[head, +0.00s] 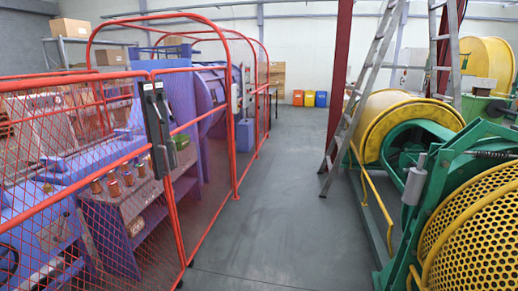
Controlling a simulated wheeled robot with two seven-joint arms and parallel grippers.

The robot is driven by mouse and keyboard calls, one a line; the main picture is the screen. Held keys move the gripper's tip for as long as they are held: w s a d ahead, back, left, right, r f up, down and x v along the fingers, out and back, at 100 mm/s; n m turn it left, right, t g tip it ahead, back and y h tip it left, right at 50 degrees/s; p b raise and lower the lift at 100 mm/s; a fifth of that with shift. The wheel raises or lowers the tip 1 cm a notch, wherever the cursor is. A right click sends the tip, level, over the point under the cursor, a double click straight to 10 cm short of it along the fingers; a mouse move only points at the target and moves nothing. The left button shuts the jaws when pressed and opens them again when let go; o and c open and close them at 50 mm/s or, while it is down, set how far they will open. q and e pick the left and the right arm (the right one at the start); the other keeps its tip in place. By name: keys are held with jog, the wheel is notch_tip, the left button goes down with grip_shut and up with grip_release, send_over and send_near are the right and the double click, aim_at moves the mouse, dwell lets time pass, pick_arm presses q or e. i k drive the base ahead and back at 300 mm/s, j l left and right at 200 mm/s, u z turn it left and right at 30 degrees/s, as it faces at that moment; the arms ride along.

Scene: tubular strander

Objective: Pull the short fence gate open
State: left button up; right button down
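A red-framed wire mesh fence stands along the left side in the head view. Its near mesh panel (75,190) has a dark latch or handle unit (158,125) at its right upright, and looks like the gate. A second red-framed panel (205,175) continues from that upright toward the back. The two panels meet at the latch with no clear gap, so the gate appears closed. The gate's hinge side and lower left part are outside the picture. Neither of my grippers is in view.
Behind the fence stands a blue-purple machine (210,95). A clear grey floor aisle (275,200) runs along the fence. On the right are a leaning ladder (362,95), a dark red column (340,70) and yellow-green machinery (475,220). Coloured bins (309,98) stand far back.

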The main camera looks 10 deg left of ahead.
aim_at(147, 98)
jog(key=i+u, duration=0.1)
jog(key=i, duration=0.45)
jog(key=i+l, duration=0.1)
jog(key=i, duration=0.5)
jog(key=i+l+u, duration=0.15)
jog(key=i, duration=0.4)
